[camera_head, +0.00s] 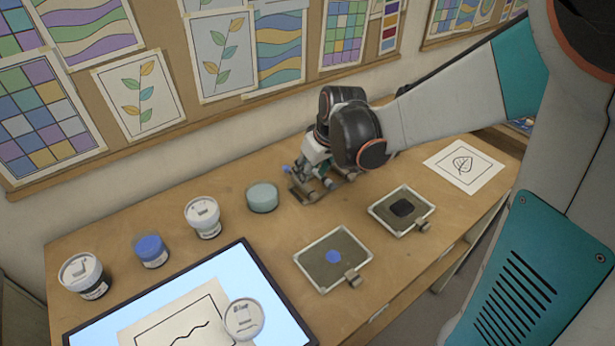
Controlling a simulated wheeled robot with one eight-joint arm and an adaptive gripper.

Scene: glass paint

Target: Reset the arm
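My arm reaches in from the right over the wooden table. My gripper (312,182) is low near the back of the table, at a small brown stand (305,193). A small blue thing (287,169) shows at the gripper's left side; I cannot tell whether it is a tool tip or whether it is held. The fingers are small and partly hidden by the dark wrist joint, so their opening is unclear.
Left of the gripper stand a grey-green pot (262,197), white-lidded jars (202,216) and a blue paint jar (151,251). In front are a blue-spotted tray (316,278), a dark-patched tray (385,218) and a lit panel (260,270) bearing another jar (244,319). A leaf drawing (485,168) lies right.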

